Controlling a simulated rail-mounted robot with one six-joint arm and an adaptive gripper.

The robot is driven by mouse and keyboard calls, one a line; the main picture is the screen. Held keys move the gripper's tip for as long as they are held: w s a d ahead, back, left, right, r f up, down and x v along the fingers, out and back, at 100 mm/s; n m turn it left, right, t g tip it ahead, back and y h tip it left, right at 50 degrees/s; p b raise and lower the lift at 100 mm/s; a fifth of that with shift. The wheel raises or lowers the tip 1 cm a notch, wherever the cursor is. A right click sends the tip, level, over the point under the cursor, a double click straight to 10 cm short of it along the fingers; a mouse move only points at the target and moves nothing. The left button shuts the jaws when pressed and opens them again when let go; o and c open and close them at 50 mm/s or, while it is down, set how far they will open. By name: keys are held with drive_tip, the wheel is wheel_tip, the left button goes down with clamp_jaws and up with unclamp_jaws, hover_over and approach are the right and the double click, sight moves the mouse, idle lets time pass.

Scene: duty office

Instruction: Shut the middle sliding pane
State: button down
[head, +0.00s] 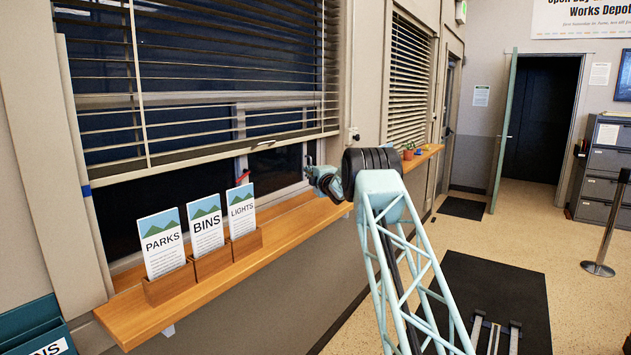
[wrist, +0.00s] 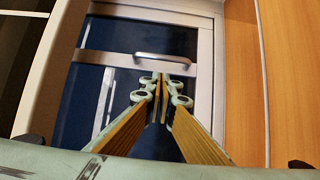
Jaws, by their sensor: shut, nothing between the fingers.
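The window (head: 200,130) has dark glass and pale frames behind a partly lowered blind. In the wrist view, a pale-framed pane (wrist: 205,95) carries a silver bar handle (wrist: 163,60). My gripper (head: 312,174) is in front of the window, above the wooden sill, at the right end of the window. In the wrist view its closed fingertips (wrist: 163,88) point at the glass, just beside the handle, with nothing between them. I cannot tell whether they touch the pane. The blind and my gripper hide parts of the panes in the head view.
The wooden sill (head: 180,308) holds three leaflet holders, PARKS (head: 162,244), BINS (head: 207,235) and LIGHTS (head: 241,211). A small red item (head: 243,178) shows behind the LIGHTS leaflet. A potted plant (head: 408,150) stands farther along. The blind's lower edge hangs above the gripper's level.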

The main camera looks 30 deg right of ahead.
drive_tip(key=s+a+p, duration=0.1)
drive_tip(key=s, duration=0.9)
drive_tip(key=shift+p, duration=0.3)
drive_tip(key=shift+a, duration=0.1)
drive_tip(key=shift+r, duration=0.15)
idle(0.4)
